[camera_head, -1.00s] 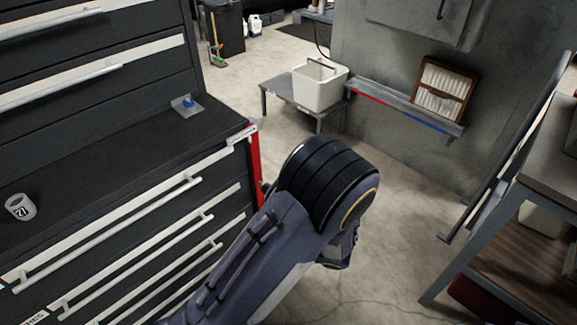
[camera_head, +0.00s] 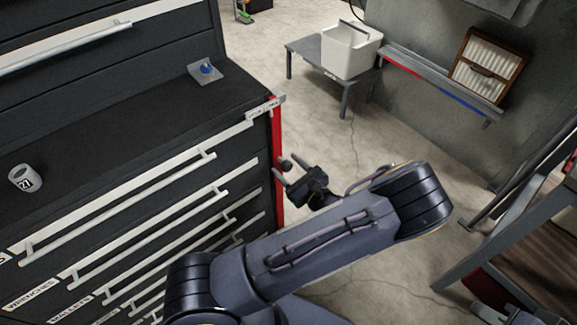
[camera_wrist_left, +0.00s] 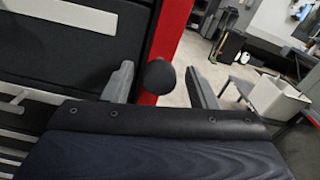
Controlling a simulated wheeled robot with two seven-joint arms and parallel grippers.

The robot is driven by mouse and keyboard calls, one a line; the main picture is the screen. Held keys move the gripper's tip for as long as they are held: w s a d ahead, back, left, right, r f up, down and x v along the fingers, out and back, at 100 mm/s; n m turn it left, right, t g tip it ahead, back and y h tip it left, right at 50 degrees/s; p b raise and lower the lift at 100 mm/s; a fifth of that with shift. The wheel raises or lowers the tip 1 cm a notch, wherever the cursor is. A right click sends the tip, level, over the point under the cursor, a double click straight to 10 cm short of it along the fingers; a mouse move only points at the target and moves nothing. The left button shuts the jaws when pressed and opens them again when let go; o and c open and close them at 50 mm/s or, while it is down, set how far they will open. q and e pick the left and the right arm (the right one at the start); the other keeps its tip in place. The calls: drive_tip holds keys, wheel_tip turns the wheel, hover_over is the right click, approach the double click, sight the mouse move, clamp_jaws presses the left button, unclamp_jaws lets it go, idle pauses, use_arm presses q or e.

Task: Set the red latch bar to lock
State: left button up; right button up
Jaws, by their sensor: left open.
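The red latch bar (camera_head: 277,150) runs upright along the right front edge of the dark drawer cabinet. A round black knob (camera_head: 286,166) sits on it, and the bar also shows in the left wrist view (camera_wrist_left: 171,42). My left gripper (camera_head: 282,168) is open at the bar. In the left wrist view its two fingers stand on either side of the knob (camera_wrist_left: 157,77), with a gap showing on both sides. A dark grey part at the lower right edge of the head view (camera_head: 497,313) may be my right gripper; its jaws are not clear.
Drawer handles (camera_head: 120,210) stick out left of the bar. A roll marked 27 (camera_head: 25,177) and a blue-knobbed plate (camera_head: 206,70) are on the cabinet top. A white bin (camera_head: 350,50) stands on a low table behind.

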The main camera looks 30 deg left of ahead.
use_arm(q)
drive_tip(key=shift+a, duration=0.1)
